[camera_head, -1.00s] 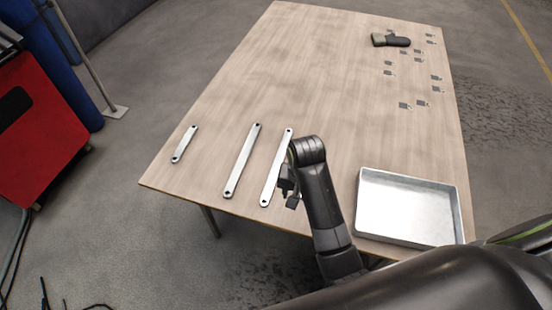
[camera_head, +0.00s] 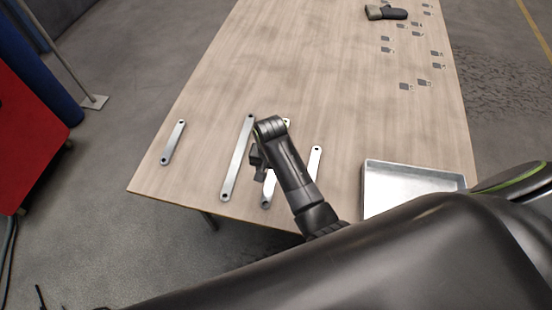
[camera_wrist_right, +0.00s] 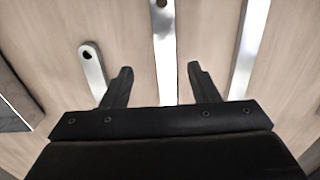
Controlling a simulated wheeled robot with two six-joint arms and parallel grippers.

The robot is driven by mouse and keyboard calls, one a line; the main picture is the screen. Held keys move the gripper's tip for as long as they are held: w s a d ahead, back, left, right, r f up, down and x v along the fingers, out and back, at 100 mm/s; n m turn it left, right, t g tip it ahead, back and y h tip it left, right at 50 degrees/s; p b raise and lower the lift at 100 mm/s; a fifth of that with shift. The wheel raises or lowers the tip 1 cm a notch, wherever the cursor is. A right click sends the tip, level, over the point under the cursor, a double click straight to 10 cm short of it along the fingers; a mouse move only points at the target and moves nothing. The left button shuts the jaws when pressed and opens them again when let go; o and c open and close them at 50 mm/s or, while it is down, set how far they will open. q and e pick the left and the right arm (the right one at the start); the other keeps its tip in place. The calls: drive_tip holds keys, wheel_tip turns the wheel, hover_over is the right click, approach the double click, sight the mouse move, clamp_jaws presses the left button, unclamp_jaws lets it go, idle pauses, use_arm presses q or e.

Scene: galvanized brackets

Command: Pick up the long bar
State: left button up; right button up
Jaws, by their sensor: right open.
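Several flat galvanized bars with end holes lie on the wooden table. Two are long and look near equal: one (camera_head: 237,158) on the left, and one (camera_head: 268,192) partly hidden behind my right arm. A short bar (camera_head: 172,143) lies farther left, and another bar (camera_head: 315,160) shows partly right of the arm. My right gripper (camera_head: 258,165) hangs above the two long bars. In the right wrist view, my right gripper (camera_wrist_right: 160,70) is open, with a bar (camera_wrist_right: 164,45) running between its fingers. Other bars flank it on both sides. My left gripper is out of view.
A metal tray (camera_head: 366,195) stands at the table's front right. Several small brackets (camera_head: 424,82) and a dark tool (camera_head: 386,12) lie at the back right. The middle of the table (camera_head: 300,70) is clear.

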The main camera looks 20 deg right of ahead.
sight(270, 185)
wheel_tip(270, 185, down, 3)
drive_tip(key=shift+r, duration=0.15)
drive_tip(key=f, duration=0.3)
drive_tip(key=shift+w+a+f, duration=0.15)
drive_tip(key=shift+a+f, duration=0.15)
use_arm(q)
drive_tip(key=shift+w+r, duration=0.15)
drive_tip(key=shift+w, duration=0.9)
use_arm(e)
drive_tip(key=shift+f, duration=0.7)
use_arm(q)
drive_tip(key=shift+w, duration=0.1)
use_arm(e)
drive_tip(key=shift+w+r, duration=0.1)
clamp_jaws()
